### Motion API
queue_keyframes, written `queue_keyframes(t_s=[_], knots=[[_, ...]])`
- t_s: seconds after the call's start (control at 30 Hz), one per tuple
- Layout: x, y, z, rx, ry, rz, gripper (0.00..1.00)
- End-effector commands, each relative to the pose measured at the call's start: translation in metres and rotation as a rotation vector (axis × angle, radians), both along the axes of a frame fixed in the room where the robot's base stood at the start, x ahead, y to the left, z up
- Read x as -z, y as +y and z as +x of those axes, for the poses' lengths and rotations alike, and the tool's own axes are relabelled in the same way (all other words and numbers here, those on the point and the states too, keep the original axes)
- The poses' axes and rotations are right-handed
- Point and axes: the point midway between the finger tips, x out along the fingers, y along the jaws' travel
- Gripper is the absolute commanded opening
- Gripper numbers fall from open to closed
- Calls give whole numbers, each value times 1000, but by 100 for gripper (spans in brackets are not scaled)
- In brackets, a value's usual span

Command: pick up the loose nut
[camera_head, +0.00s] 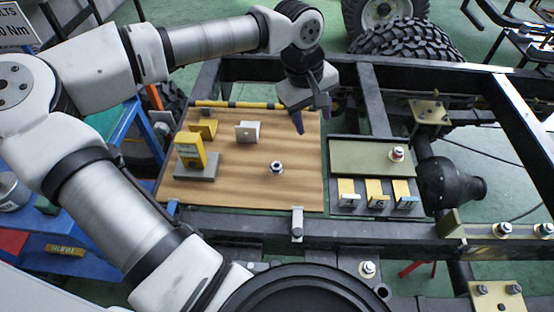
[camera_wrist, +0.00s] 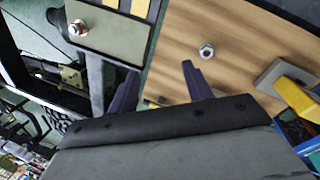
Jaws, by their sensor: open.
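The loose nut (camera_head: 277,167) is a small silver hex nut lying on the brown wooden board (camera_head: 235,192). In the wrist view the nut (camera_wrist: 207,51) shows its dark hole, with bare wood around it. My gripper (camera_head: 312,118) hangs above the far right part of the board, up and to the right of the nut in the head view, and touches nothing there. Its two dark fingers are apart with nothing between them. In the wrist view my gripper (camera_wrist: 158,82) has both fingertips below the nut in the picture, apart from it.
A yellow and grey gauge block (camera_head: 190,152) and a grey bracket (camera_head: 247,131) stand left of the nut. Dark chassis rails surround the board. The wood around the nut is clear.

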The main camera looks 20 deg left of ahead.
Motion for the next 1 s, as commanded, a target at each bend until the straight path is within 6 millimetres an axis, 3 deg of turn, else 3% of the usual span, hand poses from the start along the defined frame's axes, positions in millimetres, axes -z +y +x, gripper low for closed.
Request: queue_keyframes(t_s=[0.03, 0.1, 0.23, 0.6, 1.0], knots=[[12, 26, -3, -6, 23, 71, 50], [21, 52, -7, -5, 52, 140, 50], [33, 74, -12, -1, 80, 199, 50], [98, 75, -13, 1, 84, 202, 50], [137, 74, -14, 0, 84, 198, 50]])
